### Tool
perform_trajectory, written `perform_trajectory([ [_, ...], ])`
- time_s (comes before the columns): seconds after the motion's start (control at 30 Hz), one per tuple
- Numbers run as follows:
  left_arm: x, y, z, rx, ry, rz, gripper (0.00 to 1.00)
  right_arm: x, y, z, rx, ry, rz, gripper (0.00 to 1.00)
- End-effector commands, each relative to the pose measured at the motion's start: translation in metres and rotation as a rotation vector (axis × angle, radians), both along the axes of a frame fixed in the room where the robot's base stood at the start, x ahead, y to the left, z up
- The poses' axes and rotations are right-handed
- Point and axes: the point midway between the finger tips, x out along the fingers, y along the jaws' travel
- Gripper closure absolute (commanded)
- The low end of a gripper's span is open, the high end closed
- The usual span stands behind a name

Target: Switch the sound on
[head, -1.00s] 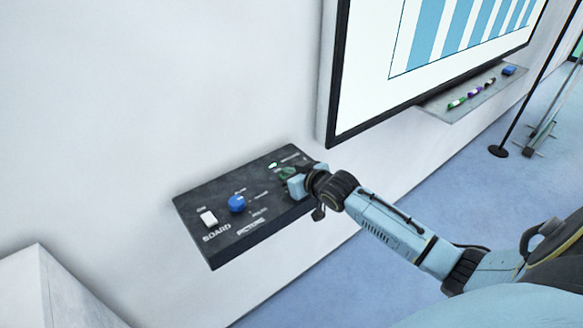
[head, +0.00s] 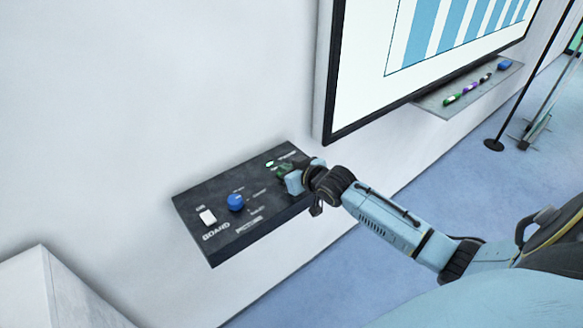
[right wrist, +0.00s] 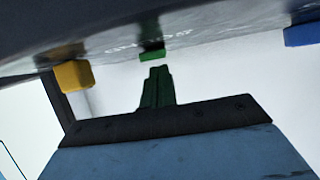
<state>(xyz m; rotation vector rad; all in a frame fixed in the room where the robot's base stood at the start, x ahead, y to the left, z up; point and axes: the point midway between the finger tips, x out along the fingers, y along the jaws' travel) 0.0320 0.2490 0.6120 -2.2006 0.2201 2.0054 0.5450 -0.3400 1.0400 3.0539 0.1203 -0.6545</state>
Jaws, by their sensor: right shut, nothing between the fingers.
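A dark control panel (head: 222,242) juts from the wall. My left gripper is out of view.
In the right wrist view a yellow control (right wrist: 74,76) sits left of the fingers and a blue one (right wrist: 302,34) right. A white block (head: 40,290) stands at lower left.

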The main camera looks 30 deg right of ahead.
Motion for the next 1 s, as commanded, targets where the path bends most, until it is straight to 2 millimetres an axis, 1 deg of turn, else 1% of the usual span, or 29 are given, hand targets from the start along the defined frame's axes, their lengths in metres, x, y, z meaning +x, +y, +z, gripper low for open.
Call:
perform_trajectory([
  [0.17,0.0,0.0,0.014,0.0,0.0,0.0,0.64,0.002,0.0,0.014,0.0,-0.001,0.0,1.0],
  [0.4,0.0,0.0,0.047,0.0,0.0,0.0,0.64,0.004,0.001,0.042,0.001,0.005,0.001,1.0],
  [0.47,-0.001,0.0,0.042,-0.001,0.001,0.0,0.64,-0.007,0.001,0.04,-0.001,0.007,0.002,1.0],
  [0.53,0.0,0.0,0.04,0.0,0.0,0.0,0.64,-0.02,0.0,0.043,0.0,0.007,0.003,1.0],
  [0.8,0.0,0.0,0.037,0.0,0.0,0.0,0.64,-0.064,-0.004,0.062,-0.001,0.006,0.002,1.0],
  [1.0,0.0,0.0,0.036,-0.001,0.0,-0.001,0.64,-0.084,-0.006,0.071,-0.001,0.005,0.001,1.0],
])
